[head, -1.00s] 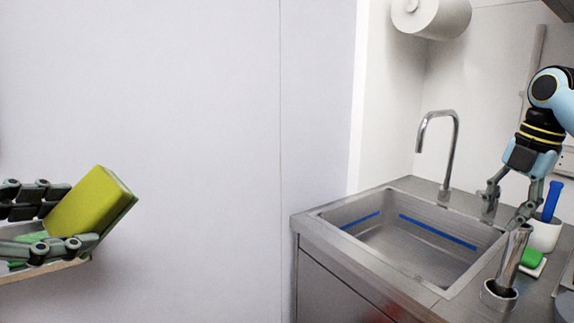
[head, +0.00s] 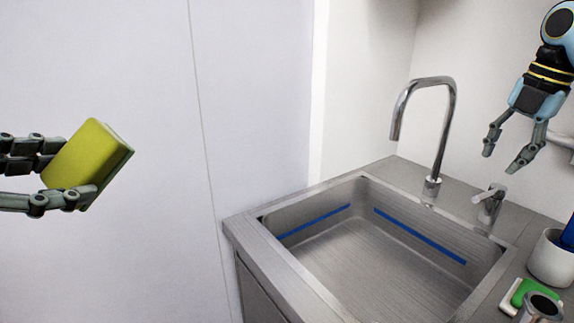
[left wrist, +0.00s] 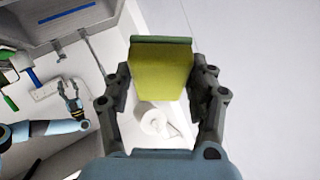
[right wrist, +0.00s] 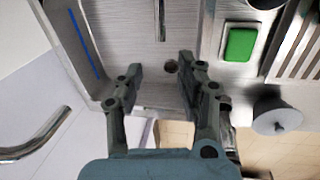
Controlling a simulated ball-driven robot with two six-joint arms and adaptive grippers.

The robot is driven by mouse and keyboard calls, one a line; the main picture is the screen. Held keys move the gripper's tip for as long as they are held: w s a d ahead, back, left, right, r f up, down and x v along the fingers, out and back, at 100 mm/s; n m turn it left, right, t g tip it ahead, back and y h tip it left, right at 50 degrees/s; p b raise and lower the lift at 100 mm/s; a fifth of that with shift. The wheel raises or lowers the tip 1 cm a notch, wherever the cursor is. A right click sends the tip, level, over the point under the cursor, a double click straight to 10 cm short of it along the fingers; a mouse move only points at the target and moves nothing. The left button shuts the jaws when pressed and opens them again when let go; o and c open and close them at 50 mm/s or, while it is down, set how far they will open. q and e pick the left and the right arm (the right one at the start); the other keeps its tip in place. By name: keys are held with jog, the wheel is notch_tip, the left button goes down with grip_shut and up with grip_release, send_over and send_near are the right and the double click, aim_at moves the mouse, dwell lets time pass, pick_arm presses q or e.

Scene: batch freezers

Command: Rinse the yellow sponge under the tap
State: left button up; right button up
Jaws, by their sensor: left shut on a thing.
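The yellow sponge (head: 88,152), with a darker green side, is held tilted in the air at the left of the head view. My left gripper (head: 62,175) is shut on it, and the sponge also shows between the fingers in the left wrist view (left wrist: 160,68). The tap (head: 449,125) is a curved chrome spout over the sink's back edge; no water shows. A small lever (head: 488,205) stands right of its base. The steel sink (head: 370,250) looks empty, well right of the sponge. My right gripper (head: 500,160) is open and empty, above and right of the lever.
At the sink's right are a white cup (head: 550,258) with a blue item, a green block (head: 522,291) on a white dish and a metal cylinder (head: 541,306). A plain wall stands behind the sponge. A white roll (left wrist: 152,118) shows in the left wrist view.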

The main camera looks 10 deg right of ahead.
aim_at(478, 197)
pick_arm(q)
jog(key=shift+r+p, duration=0.6)
jog(key=shift+r, duration=0.05)
pick_arm(e)
jog(key=f, duration=0.3)
jog(key=w+f, duration=0.1)
jog(key=f, duration=0.3)
jog(key=w+a+f, duration=0.1)
jog(key=f, duration=0.3)
jog(key=shift+f, duration=0.25)
grip_shut()
